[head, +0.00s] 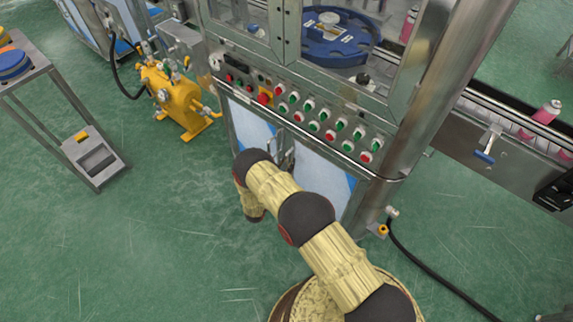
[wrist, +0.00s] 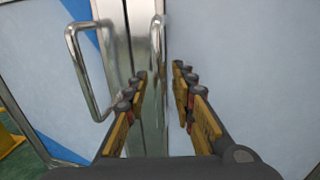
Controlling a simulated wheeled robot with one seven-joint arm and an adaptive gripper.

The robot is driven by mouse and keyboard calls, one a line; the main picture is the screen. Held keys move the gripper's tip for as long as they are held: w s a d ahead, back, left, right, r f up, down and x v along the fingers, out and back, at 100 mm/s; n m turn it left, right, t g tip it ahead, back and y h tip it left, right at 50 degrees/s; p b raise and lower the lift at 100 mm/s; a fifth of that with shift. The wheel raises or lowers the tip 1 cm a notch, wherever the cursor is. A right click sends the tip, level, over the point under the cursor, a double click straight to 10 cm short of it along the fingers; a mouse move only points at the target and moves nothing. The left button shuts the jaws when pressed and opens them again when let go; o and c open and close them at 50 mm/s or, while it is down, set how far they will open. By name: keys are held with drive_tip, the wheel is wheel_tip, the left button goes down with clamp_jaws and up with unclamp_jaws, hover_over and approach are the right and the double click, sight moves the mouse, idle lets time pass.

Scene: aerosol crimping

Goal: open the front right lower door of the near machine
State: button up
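The near machine's front right lower door (head: 325,178) is a pale panel with a blue corner, closed below the button panel. In the wrist view, this door (wrist: 245,70) fills the right side, with its upright metal bar handle (wrist: 158,45) at its left edge. My gripper (wrist: 160,73) is open, with one finger on each side of the handle's line. I cannot tell whether either finger touches it. The left lower door (head: 252,128) is also closed, and its handle (wrist: 75,50) is left of my fingers. My arm hides part of the doors in the head view.
A panel of red and green buttons (head: 310,118) sits above the doors. A yellow pump unit (head: 172,98) stands left of the machine. A black hose (head: 430,275) lies on the floor at the right. The green floor at the left front is clear.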

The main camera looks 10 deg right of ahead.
drive_tip(key=shift+c, duration=0.3)
clamp_jaws()
idle(0.6)
